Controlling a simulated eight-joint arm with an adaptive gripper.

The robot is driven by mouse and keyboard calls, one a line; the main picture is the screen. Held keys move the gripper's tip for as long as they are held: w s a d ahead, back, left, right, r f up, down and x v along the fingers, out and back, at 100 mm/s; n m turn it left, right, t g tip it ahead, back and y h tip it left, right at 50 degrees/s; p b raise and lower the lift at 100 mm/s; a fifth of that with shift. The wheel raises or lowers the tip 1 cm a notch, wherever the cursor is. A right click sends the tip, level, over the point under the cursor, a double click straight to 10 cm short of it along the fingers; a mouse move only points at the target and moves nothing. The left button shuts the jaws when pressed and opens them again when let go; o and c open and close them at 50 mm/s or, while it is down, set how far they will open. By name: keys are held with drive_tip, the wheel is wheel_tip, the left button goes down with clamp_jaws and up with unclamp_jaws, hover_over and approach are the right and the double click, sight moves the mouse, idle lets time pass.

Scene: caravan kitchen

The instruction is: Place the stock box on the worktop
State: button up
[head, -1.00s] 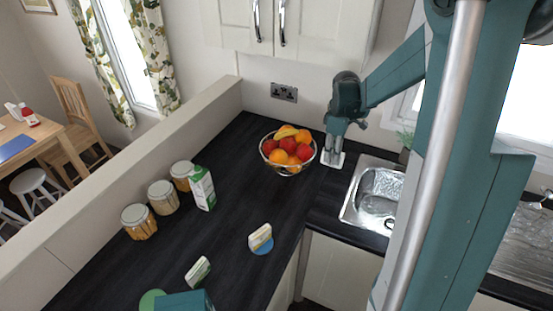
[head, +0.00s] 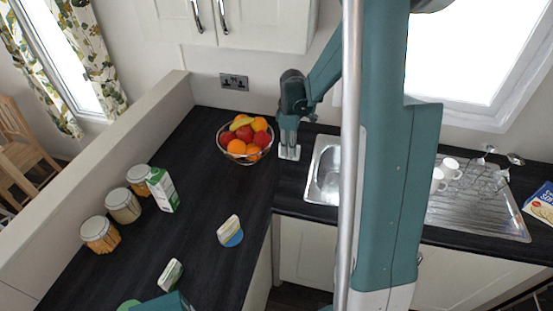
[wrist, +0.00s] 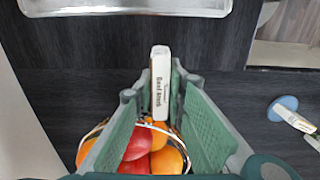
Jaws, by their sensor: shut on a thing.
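The stock box (wrist: 160,80) is a small white carton with dark "Beef Stock" lettering, seen between my fingers in the wrist view. My gripper (wrist: 156,98) is shut on it. In the head view, my gripper (head: 289,142) points down over the dark worktop (head: 190,220), just right of the fruit bowl. The pale lower part of the stock box (head: 289,153) shows beneath the fingers, close to the worktop surface. I cannot tell whether its base touches the worktop.
A wire fruit bowl (head: 245,140) stands close to the left of my gripper. A metal sink (head: 324,172) lies to the right. Several jars (head: 122,205), a green-and-white carton (head: 162,190) and small packets (head: 230,231) stand further left and nearer. Dark worktop between them is clear.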

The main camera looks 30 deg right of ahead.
drive_tip(key=shift+f, duration=2.05)
drive_tip(key=shift+f, duration=0.1)
drive_tip(key=shift+f, duration=1.95)
drive_tip(key=shift+f, duration=0.2)
drive_tip(key=o, duration=0.9)
drive_tip(key=shift+r, duration=0.25)
drive_tip(key=shift+r, duration=5.95)
